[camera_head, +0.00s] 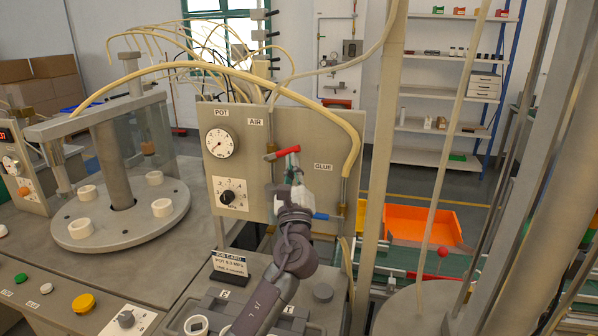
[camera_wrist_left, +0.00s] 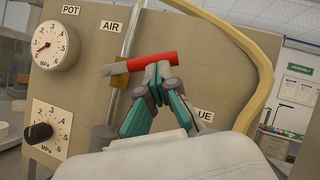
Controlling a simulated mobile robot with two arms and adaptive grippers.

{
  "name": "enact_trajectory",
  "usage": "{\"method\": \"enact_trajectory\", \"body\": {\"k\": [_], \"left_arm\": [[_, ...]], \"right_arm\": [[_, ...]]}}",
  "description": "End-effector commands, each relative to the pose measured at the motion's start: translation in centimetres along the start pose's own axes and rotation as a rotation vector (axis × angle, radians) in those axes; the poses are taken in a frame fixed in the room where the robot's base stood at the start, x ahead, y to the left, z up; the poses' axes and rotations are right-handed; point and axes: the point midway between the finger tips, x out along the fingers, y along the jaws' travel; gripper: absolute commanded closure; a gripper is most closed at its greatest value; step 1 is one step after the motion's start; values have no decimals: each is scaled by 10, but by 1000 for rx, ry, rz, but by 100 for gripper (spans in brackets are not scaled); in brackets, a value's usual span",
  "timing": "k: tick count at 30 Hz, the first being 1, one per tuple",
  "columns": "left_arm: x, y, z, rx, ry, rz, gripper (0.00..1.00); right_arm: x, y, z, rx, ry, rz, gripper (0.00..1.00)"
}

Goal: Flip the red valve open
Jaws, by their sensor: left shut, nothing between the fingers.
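The red valve handle (camera_head: 284,153) sits on the panel under the AIR label. It lies nearly level, its right end slightly raised, across a vertical metal pipe. In the left wrist view the red handle (camera_wrist_left: 152,63) extends right from a brass valve body (camera_wrist_left: 118,75). My left gripper (camera_head: 291,162) is in front of the panel at the handle's right part. In the left wrist view its green-and-grey fingers (camera_wrist_left: 157,72) are together just below the handle, hiding a bit of its lower edge. Whether they touch it I cannot tell. My right gripper is in neither view.
A pressure gauge (camera_head: 221,143) and a dial knob (camera_head: 227,197) are left on the panel. A blue handle (camera_head: 321,216) is below the GLUE label. A thick cream hose (camera_head: 353,150) arches over the panel's right side. A job card (camera_head: 229,264) stands below.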

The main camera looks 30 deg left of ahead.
Motion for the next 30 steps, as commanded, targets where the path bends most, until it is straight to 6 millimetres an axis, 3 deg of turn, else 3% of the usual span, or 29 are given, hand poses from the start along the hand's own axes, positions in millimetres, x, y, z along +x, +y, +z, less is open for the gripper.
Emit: {"method": "enact_trajectory", "body": {"k": [13, 30], "left_arm": [[18, -9, 27, -358, 1, 239, 100], [37, -3, 54, -770, 1, 515, 100]], "right_arm": [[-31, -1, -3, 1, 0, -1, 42], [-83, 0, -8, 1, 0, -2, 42]]}}
